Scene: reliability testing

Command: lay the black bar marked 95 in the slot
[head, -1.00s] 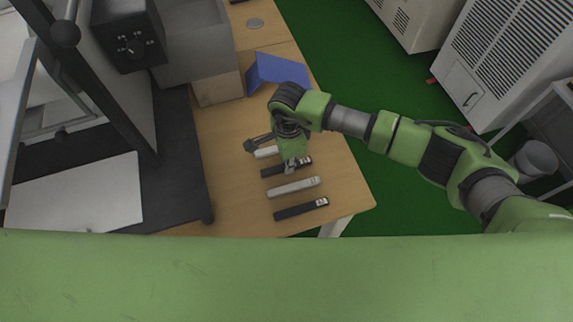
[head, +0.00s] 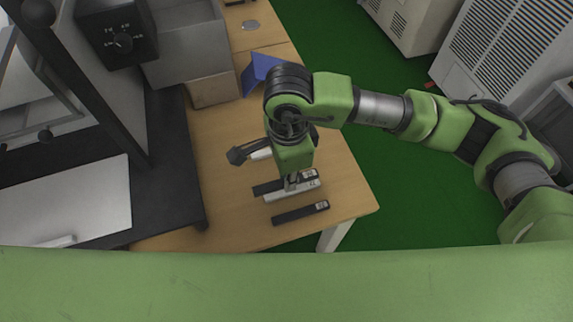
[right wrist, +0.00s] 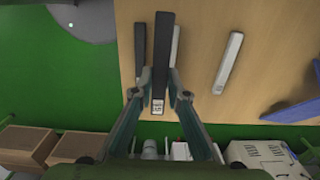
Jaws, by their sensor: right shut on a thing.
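A black bar with a white end label hangs between the fingers of my right gripper (head: 291,184). The bar (right wrist: 160,50) fills the gap between the fingertips (right wrist: 160,93) in the right wrist view. Its label is small and turned; it seems to read 95. In the head view the held black bar (head: 266,188) is just above the table and partly overlaps a white bar (head: 288,194). That white bar (right wrist: 176,45) is partly behind it in the wrist view. I cannot make out the slot. My left gripper is not in view.
Another black bar (head: 299,213) lies nearer on the wooden table (head: 225,215). A second white bar (right wrist: 228,63) lies apart on the far side. A blue angled holder (head: 258,72) stands behind. Dark equipment with a pale plate (head: 70,200) is at left.

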